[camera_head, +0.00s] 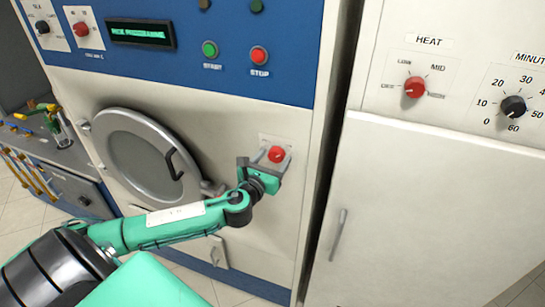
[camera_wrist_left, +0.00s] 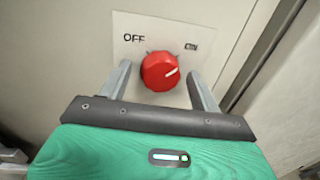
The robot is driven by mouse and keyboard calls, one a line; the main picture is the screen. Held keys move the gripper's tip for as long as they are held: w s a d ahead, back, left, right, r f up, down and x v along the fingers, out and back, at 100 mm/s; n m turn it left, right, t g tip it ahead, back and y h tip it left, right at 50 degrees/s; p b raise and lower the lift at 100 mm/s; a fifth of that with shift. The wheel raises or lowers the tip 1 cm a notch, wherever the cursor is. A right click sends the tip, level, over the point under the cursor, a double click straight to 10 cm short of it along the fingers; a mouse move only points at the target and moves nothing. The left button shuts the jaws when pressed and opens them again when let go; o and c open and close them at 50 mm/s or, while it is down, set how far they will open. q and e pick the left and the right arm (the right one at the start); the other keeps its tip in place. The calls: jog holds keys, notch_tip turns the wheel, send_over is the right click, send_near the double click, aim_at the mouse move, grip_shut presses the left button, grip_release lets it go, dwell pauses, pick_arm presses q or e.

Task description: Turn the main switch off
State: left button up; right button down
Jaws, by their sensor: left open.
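The main switch is a red round knob on a small white plate on the front of the blue and white machine; it shows in the head view (camera_head: 276,154) and in the left wrist view (camera_wrist_left: 158,70). The plate reads OFF at its upper left and has a small, hard-to-read label at its upper right. The knob's white mark points to the upper right, toward that label. My left gripper (camera_head: 267,166) is open, with one finger on each side of the knob in the wrist view (camera_wrist_left: 161,84). I cannot tell whether the fingers touch it. My right gripper is not in view.
A round machine door (camera_head: 140,155) with a dark handle is left of the switch. Green START (camera_head: 210,49) and red STOP (camera_head: 259,55) buttons sit above. A white cabinet (camera_head: 430,210) with HEAT (camera_head: 414,87) and MINUTES (camera_head: 513,106) knobs stands at right, past a dark gap.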

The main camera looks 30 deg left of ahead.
pick_arm(q)
jog(key=shift+c, duration=0.4)
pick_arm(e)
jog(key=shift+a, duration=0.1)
pick_arm(q)
jog(key=c, duration=0.9)
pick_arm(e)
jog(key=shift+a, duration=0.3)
